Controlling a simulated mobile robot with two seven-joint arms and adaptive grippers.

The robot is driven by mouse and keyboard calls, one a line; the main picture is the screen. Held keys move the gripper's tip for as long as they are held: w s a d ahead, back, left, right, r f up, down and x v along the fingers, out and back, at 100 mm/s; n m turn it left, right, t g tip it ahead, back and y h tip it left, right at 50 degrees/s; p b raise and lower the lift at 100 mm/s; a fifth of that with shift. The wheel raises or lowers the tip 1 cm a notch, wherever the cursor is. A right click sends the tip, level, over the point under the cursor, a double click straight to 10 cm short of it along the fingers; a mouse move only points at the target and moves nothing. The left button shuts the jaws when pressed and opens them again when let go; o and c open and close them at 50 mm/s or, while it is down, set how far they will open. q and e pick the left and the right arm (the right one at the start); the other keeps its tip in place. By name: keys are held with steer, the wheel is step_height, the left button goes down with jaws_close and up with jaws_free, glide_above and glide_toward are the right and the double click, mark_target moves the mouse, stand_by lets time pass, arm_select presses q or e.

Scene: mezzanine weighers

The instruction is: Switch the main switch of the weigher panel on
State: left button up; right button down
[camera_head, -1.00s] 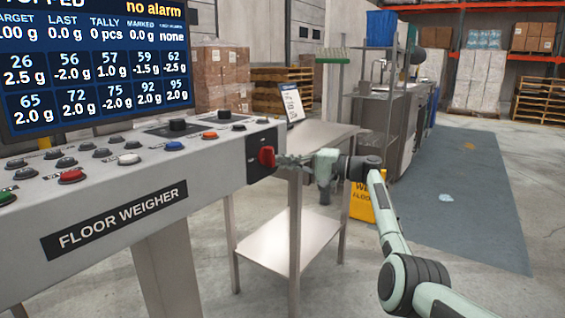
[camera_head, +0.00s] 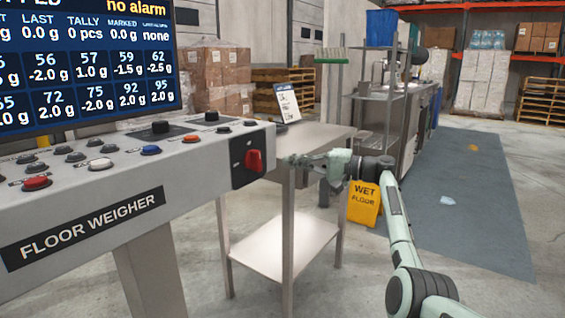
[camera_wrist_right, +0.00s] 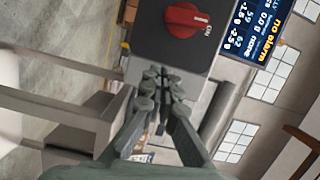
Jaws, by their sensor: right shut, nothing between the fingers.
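The weigher panel (camera_head: 110,185) is a grey console marked FLOOR WEIGHER, at the left of the head view. Its main switch is a red rotary knob (camera_head: 253,161) on a dark plate at the panel's right end. The knob also shows in the right wrist view (camera_wrist_right: 184,20), with the word ON beside it. My right gripper (camera_head: 283,160) is shut and empty, just right of the knob with a small gap. In the wrist view its closed fingertips (camera_wrist_right: 157,75) point toward the knob and stand apart from it. My left gripper is not in view.
A steel side table (camera_head: 325,138) stands just behind and below my right gripper. A yellow wet floor sign (camera_head: 365,204) stands on the floor beyond. Several coloured buttons line the panel top, below a display screen (camera_head: 90,65).

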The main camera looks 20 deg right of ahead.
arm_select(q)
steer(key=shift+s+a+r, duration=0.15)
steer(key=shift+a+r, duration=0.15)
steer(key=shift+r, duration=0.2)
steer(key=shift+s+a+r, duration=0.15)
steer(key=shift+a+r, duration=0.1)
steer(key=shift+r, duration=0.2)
arm_select(e)
steer(key=v, duration=0.6)
steer(key=shift+s+r, duration=0.2)
steer(key=shift+s, duration=0.05)
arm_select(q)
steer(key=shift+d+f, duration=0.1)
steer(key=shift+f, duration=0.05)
arm_select(e)
steer(key=shift+a, duration=0.1)
